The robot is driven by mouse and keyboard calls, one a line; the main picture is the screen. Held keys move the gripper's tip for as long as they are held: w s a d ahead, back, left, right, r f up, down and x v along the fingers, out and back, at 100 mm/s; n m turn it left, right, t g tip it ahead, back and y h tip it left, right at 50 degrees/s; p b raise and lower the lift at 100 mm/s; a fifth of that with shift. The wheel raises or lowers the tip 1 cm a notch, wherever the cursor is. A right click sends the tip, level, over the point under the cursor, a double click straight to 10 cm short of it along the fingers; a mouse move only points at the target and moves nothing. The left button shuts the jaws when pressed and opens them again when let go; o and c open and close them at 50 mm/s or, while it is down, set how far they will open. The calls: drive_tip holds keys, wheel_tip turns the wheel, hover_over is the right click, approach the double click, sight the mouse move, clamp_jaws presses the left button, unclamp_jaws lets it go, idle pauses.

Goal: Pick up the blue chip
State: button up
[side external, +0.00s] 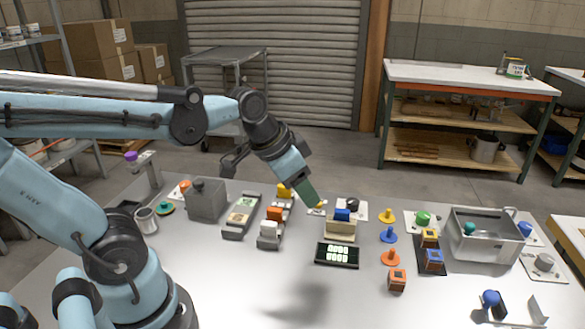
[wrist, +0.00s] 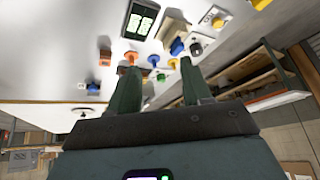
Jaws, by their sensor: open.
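Several small blue things are in view, and I cannot tell for certain which one is the chip. A blue block (side external: 342,215) sits in a beige holder (side external: 340,229) near the table's middle. The block also shows in the wrist view (wrist: 177,46). A blue knobbed disc (side external: 388,235) stands right of the holder between a yellow disc (side external: 387,216) and an orange disc (side external: 391,258). It also shows in the wrist view (wrist: 153,60). My gripper (wrist: 158,68) is open and empty, its fingers spread. In the side view it hangs above the table, left of the holder.
A dark display panel (side external: 337,254) lies before the holder. A grey box (side external: 206,200) and narrow stands (side external: 242,216) are to the left. The front middle of the table is clear.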

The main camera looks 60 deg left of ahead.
sight(341, 210)
drive_tip(key=w+a+m+g+h, duration=0.3)
drive_tip(key=w+a+m, duration=0.2)
drive_tip(key=w+m, duration=0.3)
drive_tip(key=shift+n, duration=0.6)
drive_tip(key=shift+w+a+x, duration=0.1)
drive_tip(key=shift+w+x, duration=0.1)
drive_tip(key=shift+x, duration=1.85)
drive_tip(key=shift+w+a+x, duration=0.1)
drive_tip(key=shift+w+x, duration=0.1)
drive_tip(key=shift+x, duration=1.85)
drive_tip(key=shift+w+a+x, duration=0.1)
drive_tip(key=shift+w+x, duration=0.1)
drive_tip(key=shift+x, duration=1.9)
clamp_jaws()
